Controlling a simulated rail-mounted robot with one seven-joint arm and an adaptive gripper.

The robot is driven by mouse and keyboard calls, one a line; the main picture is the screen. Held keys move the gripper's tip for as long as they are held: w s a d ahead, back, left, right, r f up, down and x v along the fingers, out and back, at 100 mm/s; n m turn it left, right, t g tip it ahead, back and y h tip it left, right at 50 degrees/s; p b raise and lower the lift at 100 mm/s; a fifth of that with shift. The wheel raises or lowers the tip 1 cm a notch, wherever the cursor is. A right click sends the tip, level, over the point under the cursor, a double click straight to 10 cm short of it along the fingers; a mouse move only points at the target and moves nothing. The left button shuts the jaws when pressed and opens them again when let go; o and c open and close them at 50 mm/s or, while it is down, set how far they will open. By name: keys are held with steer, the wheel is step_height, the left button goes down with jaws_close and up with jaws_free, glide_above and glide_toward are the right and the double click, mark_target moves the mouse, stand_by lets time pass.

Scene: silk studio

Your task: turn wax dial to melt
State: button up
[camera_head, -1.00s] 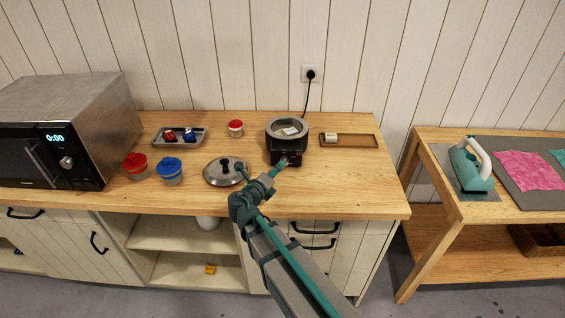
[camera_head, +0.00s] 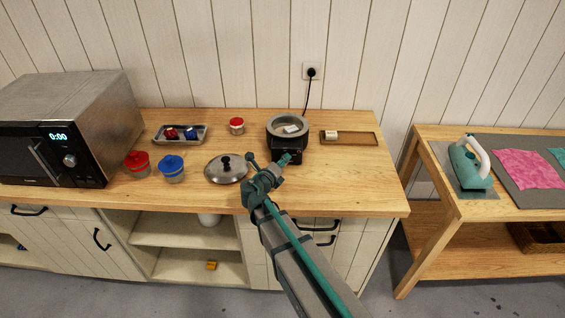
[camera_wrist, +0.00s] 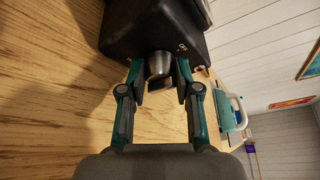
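The wax pot (camera_head: 288,124) is a black-based warmer with a grey bowl holding pale pieces, on the wooden counter. Its grey dial (camera_wrist: 159,65) sticks out from the front of the black base (camera_wrist: 150,28) in the wrist view. My gripper (camera_wrist: 160,74) has one finger on each side of the dial, with small gaps showing. Its fingers look parted, not closed on the dial. In the head view my gripper (camera_head: 287,158) is at the front of the base and hides the dial.
A metal lid (camera_head: 226,170) lies left of my gripper. Red (camera_head: 138,165) and blue (camera_head: 171,170) lidded jars, a small tray (camera_head: 180,135) and a microwave (camera_head: 70,130) stand further left. A wooden tray (camera_head: 362,138) lies right of the pot. The front right counter is clear.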

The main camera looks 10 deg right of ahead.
jaws_close()
